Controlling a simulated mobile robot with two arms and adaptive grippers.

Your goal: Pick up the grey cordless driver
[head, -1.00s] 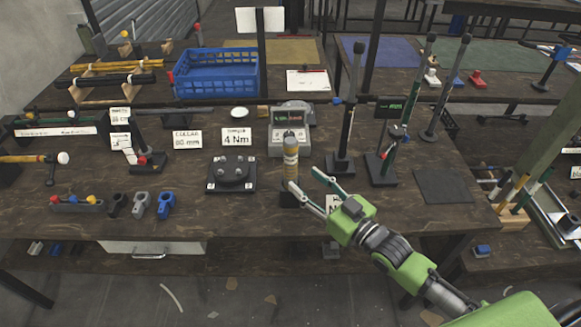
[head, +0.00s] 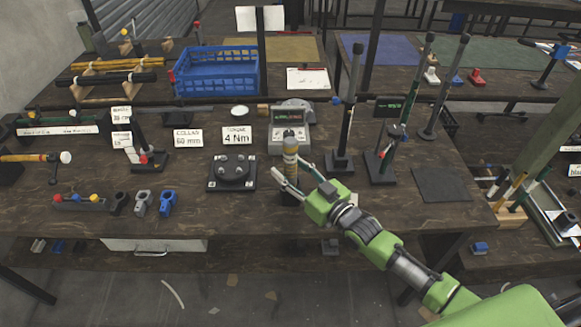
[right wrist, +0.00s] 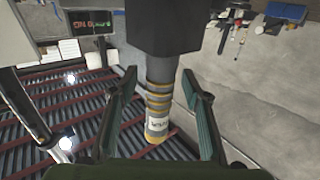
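The grey cordless driver (head: 290,155), a slim grey body with yellow bands and a pale label, stands upright in a black holder (head: 290,193) near the front of the bench. My right gripper (head: 289,167) is open, with one finger on each side of the driver. In the right wrist view the driver (right wrist: 158,105) stands between the two green-padded fingers, with gaps visible on both sides, so it is not gripped. My left gripper is not in view.
Tall black stands (head: 341,160) rise on the right. A dark mat (head: 441,185) lies bare at the bench's right.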

